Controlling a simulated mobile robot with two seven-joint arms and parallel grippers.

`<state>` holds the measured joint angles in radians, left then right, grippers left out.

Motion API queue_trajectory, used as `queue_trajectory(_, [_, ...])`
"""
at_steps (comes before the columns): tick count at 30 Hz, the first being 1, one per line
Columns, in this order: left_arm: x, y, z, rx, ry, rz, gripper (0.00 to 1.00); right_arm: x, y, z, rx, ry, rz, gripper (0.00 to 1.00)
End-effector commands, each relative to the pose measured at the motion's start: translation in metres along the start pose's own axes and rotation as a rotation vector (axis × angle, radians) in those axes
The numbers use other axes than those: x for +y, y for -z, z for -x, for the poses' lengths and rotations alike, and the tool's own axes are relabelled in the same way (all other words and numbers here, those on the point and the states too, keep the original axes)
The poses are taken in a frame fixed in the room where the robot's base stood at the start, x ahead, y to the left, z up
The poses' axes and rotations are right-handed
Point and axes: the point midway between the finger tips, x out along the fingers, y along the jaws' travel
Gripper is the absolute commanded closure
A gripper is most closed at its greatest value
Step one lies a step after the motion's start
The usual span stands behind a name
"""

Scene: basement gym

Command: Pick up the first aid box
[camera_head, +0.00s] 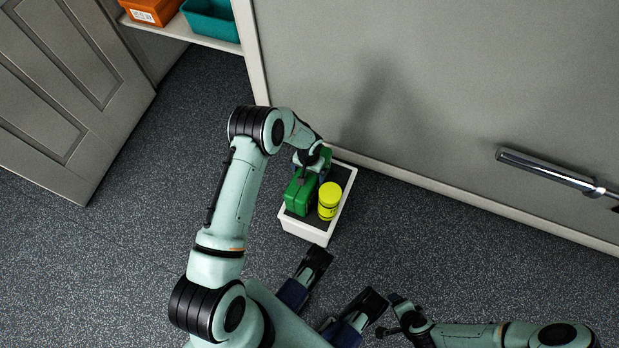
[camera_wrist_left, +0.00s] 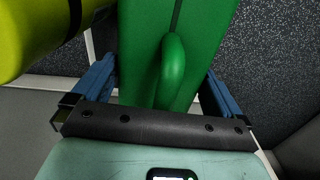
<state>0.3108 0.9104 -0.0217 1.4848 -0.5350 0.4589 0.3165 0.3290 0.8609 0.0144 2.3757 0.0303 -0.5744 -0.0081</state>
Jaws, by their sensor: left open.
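The first aid box is a green case (camera_head: 297,198) with a handle, standing in a white open bin (camera_head: 303,231) on the floor by the wall. In the left wrist view the green case (camera_wrist_left: 205,45) fills the middle, its rounded handle pointing toward my palm. My left gripper (camera_head: 311,166) is over the case in the head view, partly hidden by its own wrist. Its blue fingers (camera_wrist_left: 160,78) are open, one on each side of the case, with the handle between them. My right gripper (camera_head: 391,315) is low in the head view, away from the bin; its jaws are unclear.
A yellow canister (camera_head: 329,196) stands in the bin close beside the case; it also shows in the left wrist view (camera_wrist_left: 35,35). The grey wall (camera_head: 430,110) is just behind the bin. A metal bar (camera_head: 545,170) is at the right. Dark floor (camera_head: 130,270) at the left is clear.

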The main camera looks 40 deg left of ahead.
Motion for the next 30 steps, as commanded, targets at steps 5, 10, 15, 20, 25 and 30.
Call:
queue_trajectory(5, [0.000, 0.000, -0.003, 0.001, -0.001, 0.001, 0.00, 0.002, -0.002, -0.001, -0.008, -0.004, -0.003, 0.21])
queue_trajectory(10, [0.000, 0.000, -0.003, 0.001, -0.001, 0.000, 0.33, 0.002, -0.002, -0.001, -0.008, -0.003, -0.002, 0.21])
queue_trajectory(15, [0.000, 0.000, -0.003, 0.001, -0.001, 0.000, 0.88, 0.002, -0.002, -0.001, -0.007, -0.003, -0.002, 0.21])
queue_trajectory(20, [0.000, 0.001, -0.002, 0.003, -0.001, 0.000, 0.88, 0.002, -0.002, -0.001, -0.007, -0.003, -0.002, 0.21])
queue_trajectory(25, [0.000, 0.001, 0.002, 0.004, -0.001, 0.000, 0.88, 0.000, -0.001, 0.000, -0.003, -0.001, -0.001, 0.21])
queue_trajectory(30, [0.000, 0.002, 0.017, 0.005, -0.001, -0.001, 0.88, -0.006, 0.006, 0.006, 0.019, 0.010, 0.005, 0.21])
